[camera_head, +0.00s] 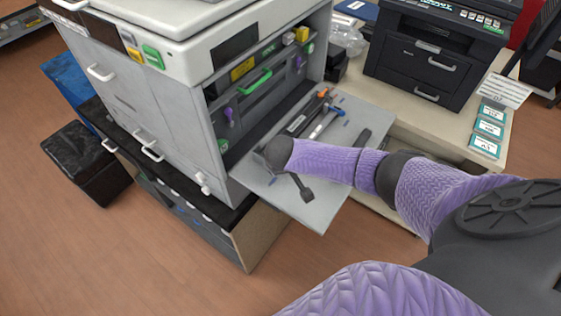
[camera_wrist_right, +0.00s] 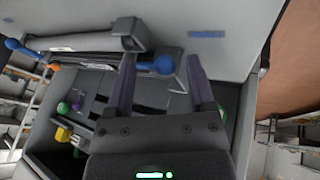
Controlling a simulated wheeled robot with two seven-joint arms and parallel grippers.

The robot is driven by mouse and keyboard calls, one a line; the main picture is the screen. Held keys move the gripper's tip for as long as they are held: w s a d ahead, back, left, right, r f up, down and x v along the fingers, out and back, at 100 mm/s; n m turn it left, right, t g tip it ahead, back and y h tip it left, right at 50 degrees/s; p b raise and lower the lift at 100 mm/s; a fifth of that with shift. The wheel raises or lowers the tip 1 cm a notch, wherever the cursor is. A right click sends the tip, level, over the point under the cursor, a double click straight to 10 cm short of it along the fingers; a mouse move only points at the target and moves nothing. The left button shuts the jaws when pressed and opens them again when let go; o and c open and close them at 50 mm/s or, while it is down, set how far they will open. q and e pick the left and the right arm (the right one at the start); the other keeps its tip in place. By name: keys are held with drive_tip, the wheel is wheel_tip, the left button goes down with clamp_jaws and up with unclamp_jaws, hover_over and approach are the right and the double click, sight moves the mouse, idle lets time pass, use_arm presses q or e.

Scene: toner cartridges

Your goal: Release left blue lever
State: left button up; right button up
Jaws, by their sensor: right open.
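In the right wrist view, a round blue lever knob (camera_wrist_right: 165,64) sits between my right gripper's (camera_wrist_right: 160,60) two fingertips. The fingers are open, with one on either side of the knob. I cannot tell whether they touch it. A second blue knob (camera_wrist_right: 12,43) is at the far left, at the other end of a grey bar-shaped unit (camera_wrist_right: 85,40). In the head view, small blue parts (camera_head: 339,112) show on the lowered grey panel (camera_head: 318,212), and my right arm reaches over it. The arm hides part of the panel. My left gripper is in neither view.
The printer (camera_head: 160,85) has an open front bay with a green handle (camera_head: 255,82), a yellow label and a purple lever (camera_head: 229,116). A black printer (camera_head: 435,50) stands on the desk at right. An orange knob (camera_wrist_right: 54,67) is left of my right gripper.

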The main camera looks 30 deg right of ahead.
drive_tip(key=p+v, duration=0.4)
drive_tip(key=v, duration=0.6)
drive_tip(key=shift+f, duration=0.1)
